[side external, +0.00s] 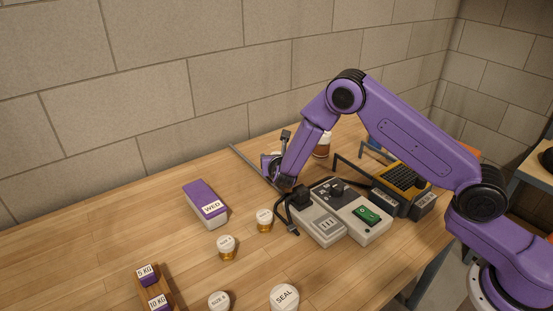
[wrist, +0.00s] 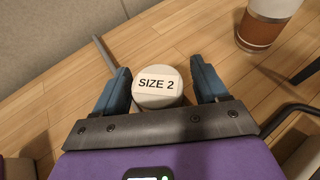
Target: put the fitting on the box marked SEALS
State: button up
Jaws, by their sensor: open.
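My gripper (wrist: 160,74) is open, with one blue finger on each side of a round white lid marked SIZE 2 (wrist: 157,86). I cannot tell whether the fingers touch it. In the side view my gripper (side external: 272,165) is low over the far part of the table, and the arm hides much of it. A round white lid reading SEAL (side external: 285,296) is at the front edge of that view, partly cut off. No box clearly reading SEALS shows. I cannot tell which thing is the fitting.
Small amber jars (side external: 226,247) (side external: 264,220) and another SIZE lid (side external: 219,301) stand in front. A purple-topped WED box (side external: 207,205) is left. Weights (side external: 148,275) sit in a wooden rack. A grey device (side external: 340,215), yellow device (side external: 400,180) and brown cup (side external: 322,146) are right.

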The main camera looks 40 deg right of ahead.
jog(key=shift+r, duration=0.25)
jog(key=v, duration=1.2)
jog(key=s+d+r+m+g, duration=0.1)
jog(key=s, duration=0.1)
jog(key=s+d+r+m+g, duration=0.1)
jog(key=s+r+m, duration=0.1)
jog(key=s+d+r+m, duration=0.1)
jog(key=s+m, duration=0.1)
jog(key=shift+s+d+r+g+h, duration=0.3)
jog(key=shift+s+d+g+h, duration=0.1)
jog(key=s+d+r+m+g+y, duration=0.1)
jog(key=s+m+g+y, duration=0.3)
jog(key=s, duration=1.1)
jog(key=s+d+r+m+g+y, duration=0.1)
jog(key=s+r+m+g+y, duration=0.2)
jog(key=s+m, duration=0.5)
jog(key=s+g+y, duration=0.1)
jog(key=s, duration=0.7)
jog(key=shift+s+d+r+g, duration=0.2)
jog(key=shift+s+d+g, duration=0.1)
jog(key=shift+d+g, duration=0.1)
